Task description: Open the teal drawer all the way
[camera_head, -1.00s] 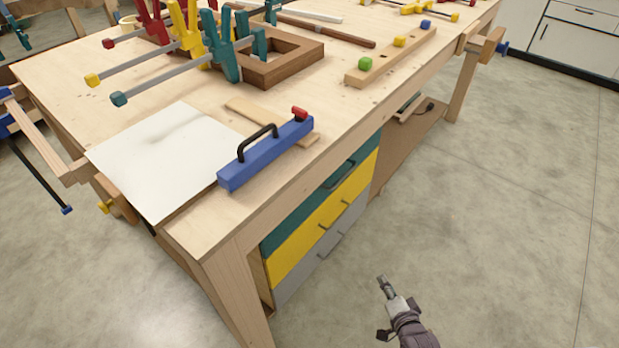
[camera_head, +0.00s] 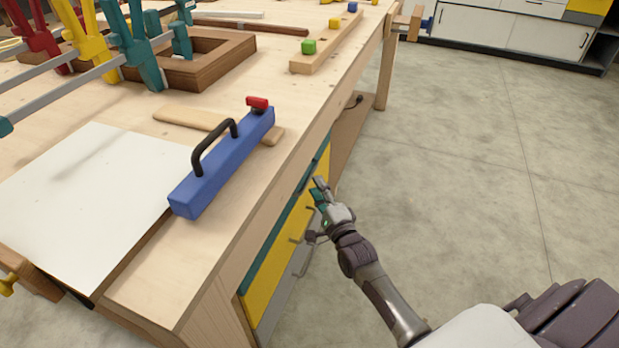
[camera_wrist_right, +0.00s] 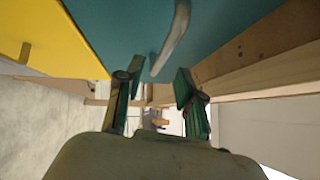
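The teal drawer (camera_head: 274,240) is the top one in the stack under the workbench's front edge. Its front looks flush with the drawers below, so it appears shut. In the right wrist view the teal front (camera_wrist_right: 115,28) fills the top, with its curved handle (camera_wrist_right: 174,42) standing out from it. My right gripper (camera_head: 320,192) is at the drawer stack in the head view, partly hiding the fronts. In the wrist view its two fingers (camera_wrist_right: 160,88) are apart, with the handle at the gap between them; contact cannot be told. My left gripper is not in view.
A yellow drawer (camera_head: 262,292) and a grey drawer (camera_head: 281,298) with bar handles sit below. On the workbench top (camera_head: 160,290) lie a blue tool (camera_head: 225,165) with a black handle and a white sheet (camera_head: 85,200). The floor (camera_head: 460,180) to the right is clear.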

